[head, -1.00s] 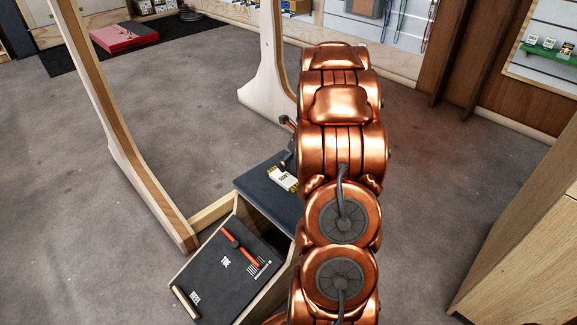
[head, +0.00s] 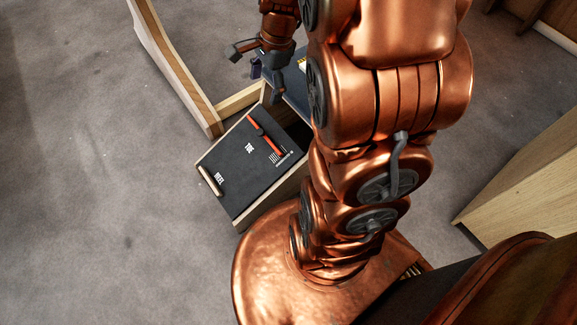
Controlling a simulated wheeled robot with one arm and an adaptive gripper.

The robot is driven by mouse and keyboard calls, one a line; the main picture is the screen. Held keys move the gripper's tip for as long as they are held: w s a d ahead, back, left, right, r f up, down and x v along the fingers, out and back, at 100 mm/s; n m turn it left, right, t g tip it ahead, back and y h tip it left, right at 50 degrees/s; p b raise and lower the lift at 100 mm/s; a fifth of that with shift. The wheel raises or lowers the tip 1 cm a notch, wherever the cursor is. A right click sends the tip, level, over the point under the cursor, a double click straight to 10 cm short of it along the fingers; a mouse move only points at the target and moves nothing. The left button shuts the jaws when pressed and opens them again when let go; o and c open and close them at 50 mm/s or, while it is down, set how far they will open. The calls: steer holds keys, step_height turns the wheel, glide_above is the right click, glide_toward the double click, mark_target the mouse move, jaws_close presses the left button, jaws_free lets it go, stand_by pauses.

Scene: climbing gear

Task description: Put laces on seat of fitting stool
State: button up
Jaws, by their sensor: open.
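The fitting stool has a dark padded seat (head: 296,92), mostly hidden behind my arm, and a sloping black foot ramp (head: 248,160) with heel and toe lettering. My gripper (head: 256,75) hangs open above the far left edge of the seat, fingers spread and pointing down. A small dark purple bit shows between the fingers; I cannot tell whether it is part of the gripper or a separate thing. A yellow-and-white sliver of a packet (head: 302,64) shows on the seat beside my arm. I cannot make out the laces for certain.
An orange-red slider (head: 264,135) lies on the ramp. A pale wooden upright (head: 180,70) stands behind the stool at the left. A wooden cabinet (head: 525,175) is at the right. The grey carpet at the left is clear.

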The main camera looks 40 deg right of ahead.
steer(key=s+a+r+n+g, duration=0.1)
steer(key=s+a+n, duration=0.2)
steer(key=s+n, duration=0.3)
steer(key=s+a+r+n+g+h, duration=0.1)
steer(key=s+a+n, duration=0.3)
steer(key=s, duration=0.5)
steer(key=s+a+r+n+g+h, duration=0.1)
steer(key=s+a+n+g, duration=0.1)
steer(key=s+a+n, duration=0.2)
steer(key=s+n, duration=0.3)
steer(key=n, duration=0.2)
steer(key=shift+s+r+g, duration=0.3)
steer(key=shift+r, duration=0.05)
steer(key=shift+r, duration=0.1)
step_height(320, 180, up, 30)
steer(key=w+t+p, duration=0.1)
steer(key=p, duration=2.7)
steer(key=shift+t+p, duration=0.35)
steer(key=shift+t, duration=0.05)
